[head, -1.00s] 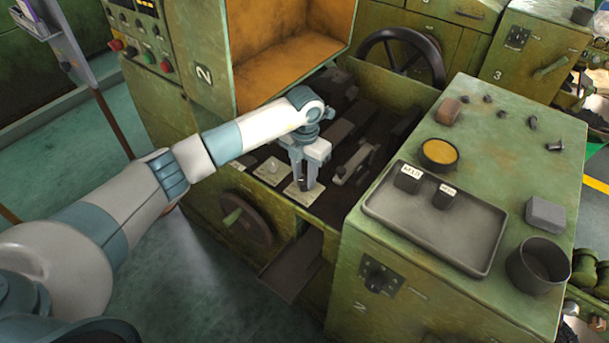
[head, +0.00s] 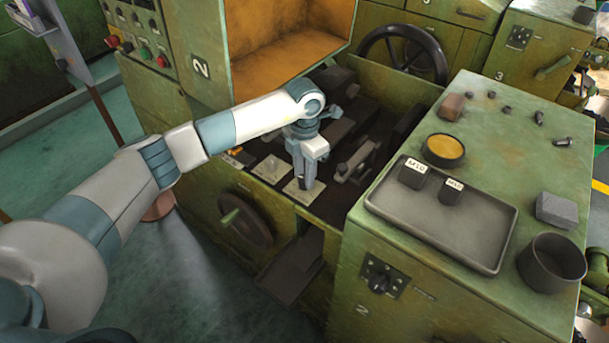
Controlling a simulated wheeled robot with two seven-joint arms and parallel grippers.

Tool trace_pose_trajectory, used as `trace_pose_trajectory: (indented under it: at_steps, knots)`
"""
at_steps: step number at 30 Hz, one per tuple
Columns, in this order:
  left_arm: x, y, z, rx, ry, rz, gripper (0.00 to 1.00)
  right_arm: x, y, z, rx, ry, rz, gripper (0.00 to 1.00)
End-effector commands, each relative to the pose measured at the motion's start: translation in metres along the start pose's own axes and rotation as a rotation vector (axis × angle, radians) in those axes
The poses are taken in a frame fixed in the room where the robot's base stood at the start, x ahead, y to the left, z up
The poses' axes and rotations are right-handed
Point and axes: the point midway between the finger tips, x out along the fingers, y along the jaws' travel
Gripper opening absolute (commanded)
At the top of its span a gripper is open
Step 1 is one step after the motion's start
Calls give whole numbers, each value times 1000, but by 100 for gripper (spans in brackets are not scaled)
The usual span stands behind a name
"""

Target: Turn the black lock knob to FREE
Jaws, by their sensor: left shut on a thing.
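My left gripper (head: 304,183) points down at a small pale plate (head: 292,190) on the front edge of the machine bed. It is shut on a small dark thing low between its fingers, which I take to be the black lock knob (head: 303,184). The fingers hide most of the knob, and I cannot read any marking or which way it points. My right gripper is not in view.
A second pale plate (head: 271,168) lies left of the gripper. A handwheel (head: 247,222) is on the machine front below. To the right, a green cabinet (head: 440,300) carries a grey tray (head: 430,235) with two black labelled blocks. An orange-lined housing (head: 290,50) stands behind my arm.

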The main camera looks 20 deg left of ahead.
Motion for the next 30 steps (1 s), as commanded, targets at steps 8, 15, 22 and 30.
trace_pose_trajectory:
  at_steps: [8,15,22,30]
  knots:
    - [-1,0,0,0,-1,1,47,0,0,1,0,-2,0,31]
    - [-1,0,0,-1,0,0,47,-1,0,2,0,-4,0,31]
    - [-7,1,0,-1,-1,2,47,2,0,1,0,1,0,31]
    - [-41,1,1,-1,-4,2,47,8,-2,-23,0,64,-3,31]
